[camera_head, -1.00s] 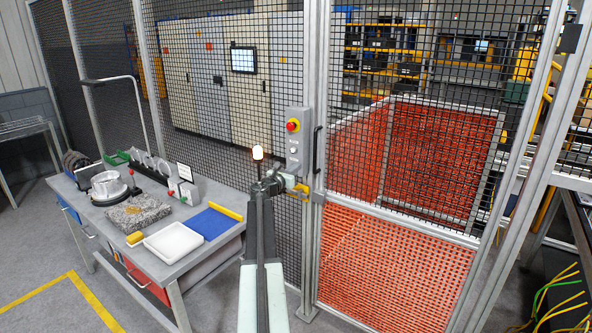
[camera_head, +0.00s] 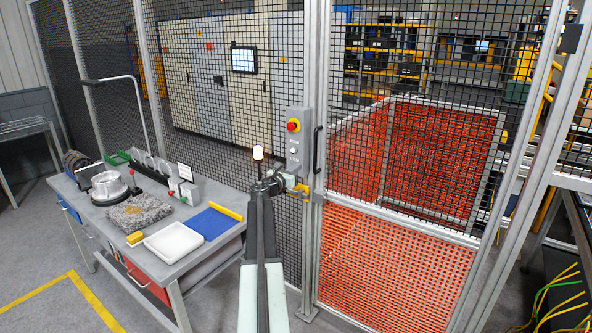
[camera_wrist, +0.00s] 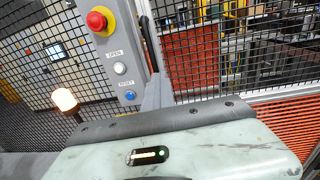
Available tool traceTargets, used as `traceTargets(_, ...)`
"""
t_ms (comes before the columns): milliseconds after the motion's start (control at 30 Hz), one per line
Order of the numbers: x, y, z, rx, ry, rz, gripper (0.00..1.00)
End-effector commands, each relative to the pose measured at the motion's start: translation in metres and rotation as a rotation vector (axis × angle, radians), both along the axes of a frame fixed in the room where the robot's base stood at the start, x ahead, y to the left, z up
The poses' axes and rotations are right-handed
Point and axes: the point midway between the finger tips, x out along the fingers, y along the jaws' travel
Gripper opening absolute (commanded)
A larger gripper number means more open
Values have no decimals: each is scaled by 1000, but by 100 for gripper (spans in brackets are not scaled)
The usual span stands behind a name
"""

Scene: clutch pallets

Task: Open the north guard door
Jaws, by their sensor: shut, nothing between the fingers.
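The guard door (camera_head: 400,160) is a grey-framed black mesh panel at the right in the head view; it looks shut against its post. Its dark upright handle (camera_head: 319,148) is beside the post and also shows in the wrist view (camera_wrist: 150,42). A grey control box (camera_head: 298,140) hangs left of it. In the wrist view the box carries a red emergency stop (camera_wrist: 98,20), a white OPEN button (camera_wrist: 119,68) and a blue RESET button (camera_wrist: 129,95). Contact cannot be told.
A yellow latch part (camera_head: 300,189) is on the post near my gripper. A lit beacon (camera_head: 258,153) stands left of it. A workbench (camera_head: 190,255) with a white tray (camera_head: 173,243), a blue mat (camera_head: 210,223) and other parts stands at left. Cables (camera_head: 560,300) lie at lower right.

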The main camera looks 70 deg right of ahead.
Motion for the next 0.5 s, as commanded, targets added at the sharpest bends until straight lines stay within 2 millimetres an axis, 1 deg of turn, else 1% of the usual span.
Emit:
traceTargets(267,0,0,0,0,0,0,0)
traceTargets(367,0,0,0,0,0,0,26)
traceTargets(400,0,0,0,0,0,-1,37)
traceTargets(500,-1,0,0,0,0,-1,38)
